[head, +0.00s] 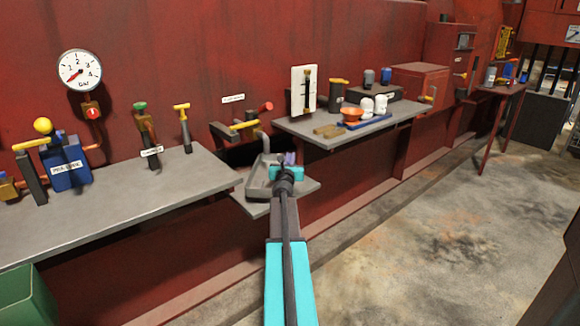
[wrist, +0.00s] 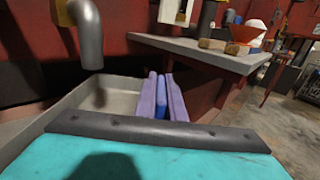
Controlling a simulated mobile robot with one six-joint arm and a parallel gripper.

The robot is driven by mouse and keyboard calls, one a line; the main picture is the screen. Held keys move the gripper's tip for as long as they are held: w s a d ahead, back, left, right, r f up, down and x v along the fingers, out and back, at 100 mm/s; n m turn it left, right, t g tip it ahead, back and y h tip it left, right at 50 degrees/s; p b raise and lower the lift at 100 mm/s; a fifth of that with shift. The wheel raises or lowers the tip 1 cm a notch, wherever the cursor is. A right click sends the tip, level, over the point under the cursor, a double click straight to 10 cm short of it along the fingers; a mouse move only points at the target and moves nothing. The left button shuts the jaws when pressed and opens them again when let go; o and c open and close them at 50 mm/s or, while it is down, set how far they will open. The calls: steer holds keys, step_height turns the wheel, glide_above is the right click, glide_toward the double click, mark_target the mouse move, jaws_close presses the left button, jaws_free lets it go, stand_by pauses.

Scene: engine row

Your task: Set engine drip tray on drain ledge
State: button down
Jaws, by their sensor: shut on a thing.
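The drip tray (head: 256,182) is a shallow grey metal pan, over the drain ledge (head: 305,187), a low grey shelf between two higher benches. I cannot tell whether the tray rests on the ledge or hangs just above it. The tray's inside and rim also show in the wrist view (wrist: 118,88). My gripper (head: 289,158) is at the tray's right side. In the wrist view its purple fingers (wrist: 161,90) are shut on a blue piece that looks like the tray's handle. My teal gripper body hides the tray's near part.
A grey bent pipe (head: 264,142) comes down over the tray. The left bench (head: 120,205) carries levers and a blue box (head: 67,165). The right bench (head: 340,131) carries an orange funnel (head: 351,114) and blocks. The floor at right is clear.

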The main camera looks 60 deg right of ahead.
steer(key=shift+w+d, duration=0.2)
steer(key=shift+d, duration=0.2)
steer(key=shift+f+b, duration=1.05)
steer(key=shift+f, duration=0.85)
steer(key=c, duration=1.8)
jaws_free()
steer(key=shift+c, duration=0.2)
steer(key=shift+a+r, duration=0.1)
steer(key=shift+r, duration=0.1)
steer(key=shift+v, duration=6)
